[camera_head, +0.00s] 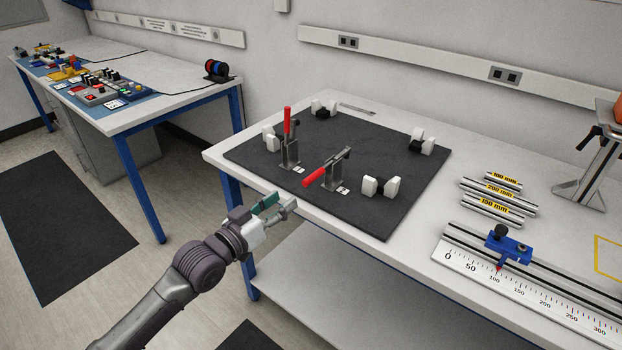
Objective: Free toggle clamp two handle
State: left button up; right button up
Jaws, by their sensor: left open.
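Two toggle clamps stand on a dark mat (375,205) on the white table. The left clamp (290,152) has its red handle (287,122) pointing straight up. The right clamp (335,172) has its red handle (320,176) lowered, slanting down toward the lower left. Small labels lie at their bases, too small to read. My left gripper (277,207) is open and empty at the table's front edge, below and left of the right clamp and apart from both clamps. My right gripper does not show.
White blocks with black parts stand around the mat, such as the front right one (381,187). A ruler rail with a blue slider (508,245) and labelled metal bars (498,203) lie to the right. A second table (165,103) stands at the left.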

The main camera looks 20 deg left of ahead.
aim_at(327, 166)
pick_arm(q)
jog(key=p+x, duration=0.1)
jog(key=x, duration=1.2)
jog(key=shift+w+d, duration=0.2)
jog(key=shift+w, duration=0.15)
grip_shut()
